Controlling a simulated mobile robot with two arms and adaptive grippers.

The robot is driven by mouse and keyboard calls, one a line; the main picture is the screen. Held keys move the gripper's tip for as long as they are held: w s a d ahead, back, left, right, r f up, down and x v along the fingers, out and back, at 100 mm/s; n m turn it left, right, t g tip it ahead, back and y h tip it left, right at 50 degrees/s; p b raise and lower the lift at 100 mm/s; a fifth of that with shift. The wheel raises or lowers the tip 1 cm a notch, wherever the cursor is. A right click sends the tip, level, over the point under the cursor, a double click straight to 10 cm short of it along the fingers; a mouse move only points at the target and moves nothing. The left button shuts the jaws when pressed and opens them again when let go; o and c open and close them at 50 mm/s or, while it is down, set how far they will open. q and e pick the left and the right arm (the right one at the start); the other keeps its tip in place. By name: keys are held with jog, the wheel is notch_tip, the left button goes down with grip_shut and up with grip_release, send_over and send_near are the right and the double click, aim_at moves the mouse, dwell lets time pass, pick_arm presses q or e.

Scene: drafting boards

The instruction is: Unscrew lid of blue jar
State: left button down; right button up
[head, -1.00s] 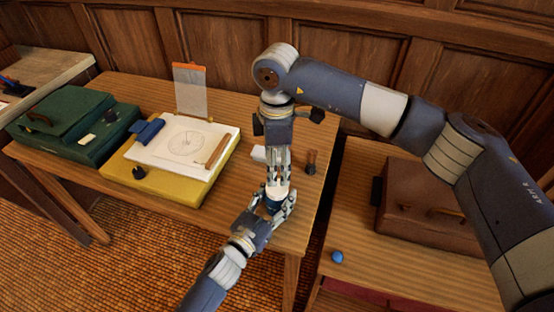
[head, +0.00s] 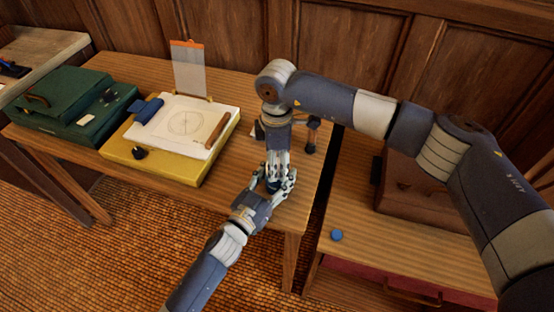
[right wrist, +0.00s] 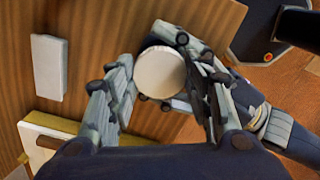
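The blue jar (head: 270,187) is upright, low over the near right part of the wooden table, mostly hidden by both grippers. My left gripper (head: 272,184) is shut around its body; in the right wrist view its fingers show beside the jar's top. The round white lid (right wrist: 160,72) is seen from above in the right wrist view. My right gripper (right wrist: 160,85) points straight down over the jar, one finger on each side of the lid, seemingly touching its rim.
A yellow board (head: 119,147) with a white drawing sheet and a green case (head: 62,120) occupy the table's left. A white block (right wrist: 48,67) lies near the grippers. A brown case (head: 400,200) and a small blue round object (head: 336,235) are on the right desk.

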jog(key=c, duration=0.4)
jog(key=n, duration=0.8)
jog(key=shift+n, duration=0.3)
jog(key=n, duration=1)
jog(key=shift+r, duration=0.1)
jog(key=n, duration=0.3)
jog(key=shift+n, duration=0.3)
jog(key=n, duration=1.3)
jog(key=shift+n, duration=0.4)
jog(key=n, duration=1.1)
jog(key=shift+n, duration=0.4)
jog(key=n, duration=0.6)
